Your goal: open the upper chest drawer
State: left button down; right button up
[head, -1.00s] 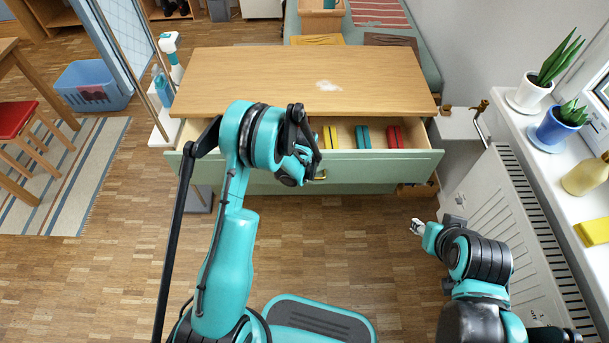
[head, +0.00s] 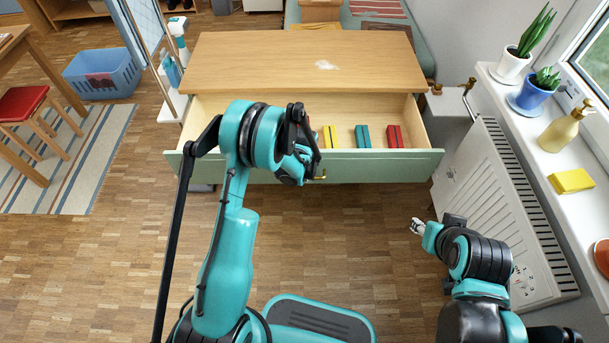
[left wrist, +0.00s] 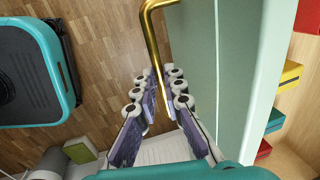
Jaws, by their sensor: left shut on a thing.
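The chest (head: 250,65) has a wooden top and stands ahead of me. Its upper drawer (head: 390,167), with a pale green front, is pulled well out, so its wooden inside shows. A brass handle (head: 321,174) sits on the drawer front. In the left wrist view the handle (left wrist: 152,40) runs between the fingers of my left gripper (left wrist: 160,96), which is shut on it. In the head view my left arm hides most of that gripper. My right gripper (head: 417,227) is apart from the drawer, at the lower right, too small to tell its opening.
Yellow (head: 332,137), teal (head: 363,136) and red (head: 393,136) blocks lie inside the drawer. A white radiator (head: 490,190) and a windowsill with plants bound the right side. Wooden floor (head: 345,225) is clear in front of the drawer.

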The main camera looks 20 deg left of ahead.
pick_arm(q)
jog(key=c, duration=1.9)
grip_release()
jog(key=shift+r, duration=0.1)
jog(key=r, duration=0.4)
jog(key=s+r, duration=0.1)
jog(key=r, duration=0.2)
jog(key=s+r, duration=0.1)
jog(key=r, duration=0.3)
jog(key=shift+d+r, duration=0.3)
jog(key=s+r+n+t, duration=0.2)
jog(key=s+r+n, duration=0.5)
jog(key=s+r, duration=0.6)
jog(key=s+r+n+t, duration=0.1)
jog(key=s+n, duration=0.1)
jog(key=s, duration=0.1)
jog(key=s+r+n+t, duration=0.1)
jog(key=s+r+n, duration=0.1)
jog(key=s+n, duration=0.1)
jog(key=s+r+n+t, duration=0.1)
jog(key=s+n, duration=0.1)
jog(key=s, duration=0.2)
jog(key=shift+s+a+r+n+h, duration=0.1)
jog(key=shift+a+r+n+h, duration=0.2)
jog(key=shift+a+n, duration=0.1)
